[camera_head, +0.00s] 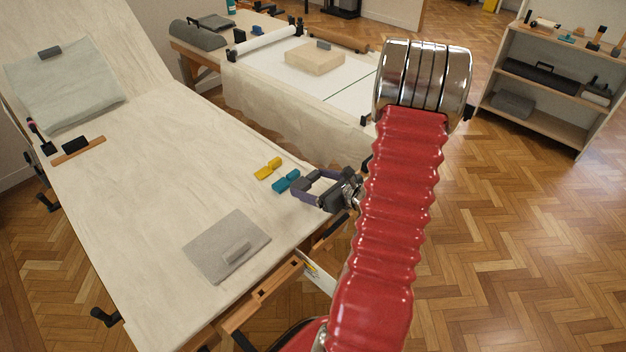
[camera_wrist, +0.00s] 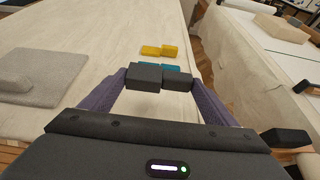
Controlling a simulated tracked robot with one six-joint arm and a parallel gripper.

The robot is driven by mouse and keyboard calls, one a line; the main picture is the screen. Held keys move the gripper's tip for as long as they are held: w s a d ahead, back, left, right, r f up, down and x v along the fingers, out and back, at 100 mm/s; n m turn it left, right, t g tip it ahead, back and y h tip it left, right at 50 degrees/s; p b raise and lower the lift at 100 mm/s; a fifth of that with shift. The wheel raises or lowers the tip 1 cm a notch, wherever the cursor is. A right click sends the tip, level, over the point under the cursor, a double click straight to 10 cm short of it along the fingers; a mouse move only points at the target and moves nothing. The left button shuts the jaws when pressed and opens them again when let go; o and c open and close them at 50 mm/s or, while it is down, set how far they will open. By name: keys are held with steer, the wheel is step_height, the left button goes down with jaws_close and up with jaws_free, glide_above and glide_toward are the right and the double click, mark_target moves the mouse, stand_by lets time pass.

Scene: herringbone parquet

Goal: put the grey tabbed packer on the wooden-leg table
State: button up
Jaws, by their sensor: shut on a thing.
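My gripper (camera_head: 303,187) has purple fingers and is at the right edge of the near cloth-covered table (camera_head: 150,190). In the wrist view my gripper (camera_wrist: 160,82) is shut on the dark grey tabbed packer (camera_wrist: 145,77), a two-part block held between the fingertips. In the head view the packer is hard to tell from the fingers. I cannot tell whether it touches the cloth. Wooden parts show under the near table's front edge. The farther table (camera_head: 245,100) also has a wooden leg at its left end.
A teal block (camera_head: 286,181) and a yellow block (camera_head: 268,168) lie just beyond my gripper. A grey pad (camera_head: 215,245) lies on the near table's front part, and a cushion (camera_head: 60,85) at its back. The middle is clear. A shelf (camera_head: 545,85) stands at right.

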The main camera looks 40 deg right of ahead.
steer(key=shift+f, duration=2.6)
steer(key=shift+f, duration=0.2)
steer(key=o, duration=1)
steer(key=shift+o, duration=0.2)
steer(key=shift+r, duration=0.15)
steer(key=shift+r, duration=4.75)
steer(key=shift+s, duration=0.1)
steer(key=v, duration=1.3)
steer(key=shift+s+r, duration=0.15)
steer(key=shift+s, duration=0.1)
